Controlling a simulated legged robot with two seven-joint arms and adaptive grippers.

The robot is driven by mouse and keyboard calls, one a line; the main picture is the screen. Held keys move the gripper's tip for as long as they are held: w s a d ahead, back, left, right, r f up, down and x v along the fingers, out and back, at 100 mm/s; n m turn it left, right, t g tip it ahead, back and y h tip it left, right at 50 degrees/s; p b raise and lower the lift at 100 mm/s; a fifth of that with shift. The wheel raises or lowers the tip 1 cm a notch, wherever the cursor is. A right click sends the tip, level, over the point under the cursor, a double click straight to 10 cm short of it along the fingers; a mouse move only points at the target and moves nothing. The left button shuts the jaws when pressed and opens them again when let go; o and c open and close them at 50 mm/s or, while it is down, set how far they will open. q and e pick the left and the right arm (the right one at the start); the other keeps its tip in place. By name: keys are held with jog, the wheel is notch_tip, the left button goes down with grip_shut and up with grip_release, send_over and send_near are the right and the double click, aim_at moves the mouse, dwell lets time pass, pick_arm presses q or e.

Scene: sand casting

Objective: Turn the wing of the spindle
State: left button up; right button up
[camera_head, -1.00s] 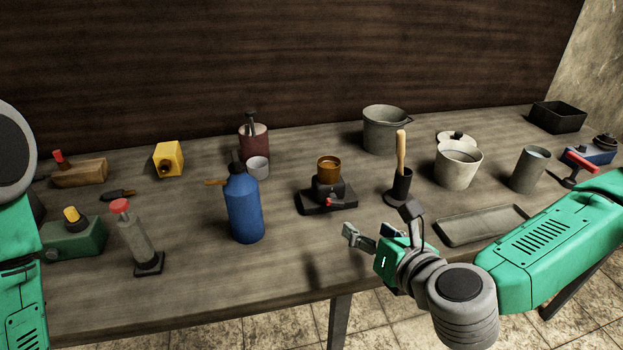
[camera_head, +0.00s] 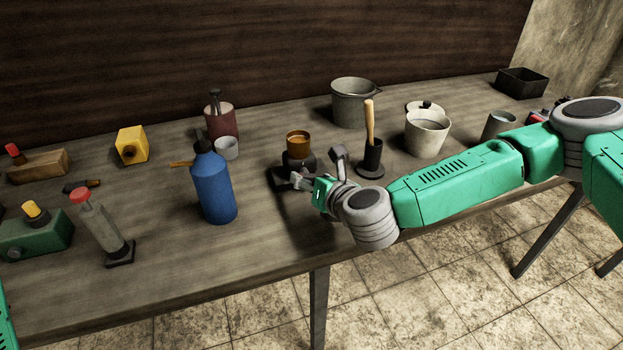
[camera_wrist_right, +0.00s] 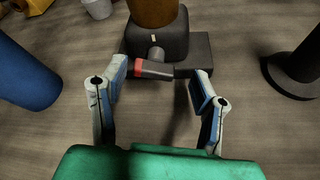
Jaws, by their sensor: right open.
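The spindle is a dark block on a flat dark base with a brown cup (camera_head: 298,143) on top; it stands near the table's middle. In the right wrist view, its wing (camera_wrist_right: 152,69) is a short dark lever with a red band, sticking out from the block (camera_wrist_right: 158,40). My right gripper (camera_head: 297,182) is open and comes at the spindle from the front. In the wrist view, its fingers (camera_wrist_right: 160,76) stand apart on either side of the wing, not closed on it. My left gripper is out of view.
A blue bottle (camera_head: 212,185) stands left of the spindle. A dark holder with a wooden-handled tool (camera_head: 369,122) stands close on the right. A grey pot (camera_head: 352,104) and a pale bucket (camera_head: 427,135) are farther back. The table's front edge runs below my right arm.

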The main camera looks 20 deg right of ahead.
jog(key=shift+w+a, duration=0.1)
jog(key=shift+a, duration=0.2)
jog(key=c, duration=1.1)
jog(key=shift+c, duration=0.2)
